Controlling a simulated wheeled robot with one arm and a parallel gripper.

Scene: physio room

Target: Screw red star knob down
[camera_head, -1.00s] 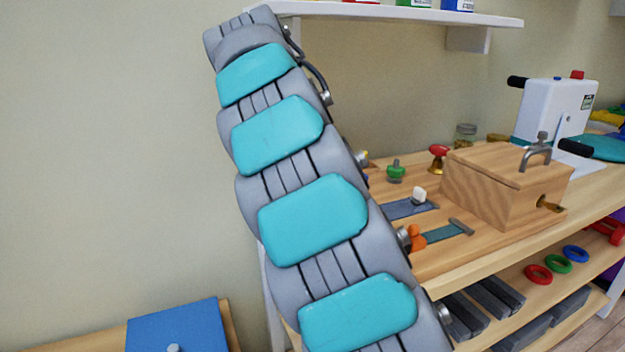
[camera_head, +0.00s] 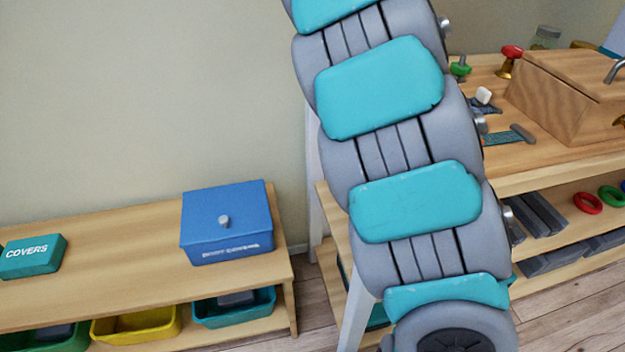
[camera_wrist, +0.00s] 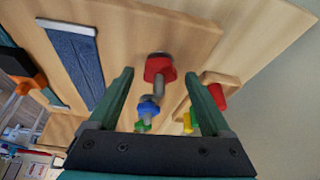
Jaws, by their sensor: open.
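In the wrist view a red star knob (camera_wrist: 159,69) sits on a grey threaded rod at a wooden board. My gripper (camera_wrist: 157,75) is open and empty. Its two dark green fingers point toward the board, one on each side of the knob in the picture. I cannot tell how far the tips are from it. A blue knob (camera_wrist: 149,108) and a green knob (camera_wrist: 143,125) are in line with the red one. In the head view my arm hides part of the board and my gripper is not visible. A green knob (camera_head: 460,69) shows right of my arm.
In the head view a wooden box (camera_head: 562,98) stands on the workbench, with a red-topped brass piece (camera_head: 510,60) behind it. A blue lidded box (camera_head: 227,226) and a teal COVERS box (camera_head: 32,257) stand on a low shelf at left. A blue strip (camera_wrist: 76,58) shows in the wrist view.

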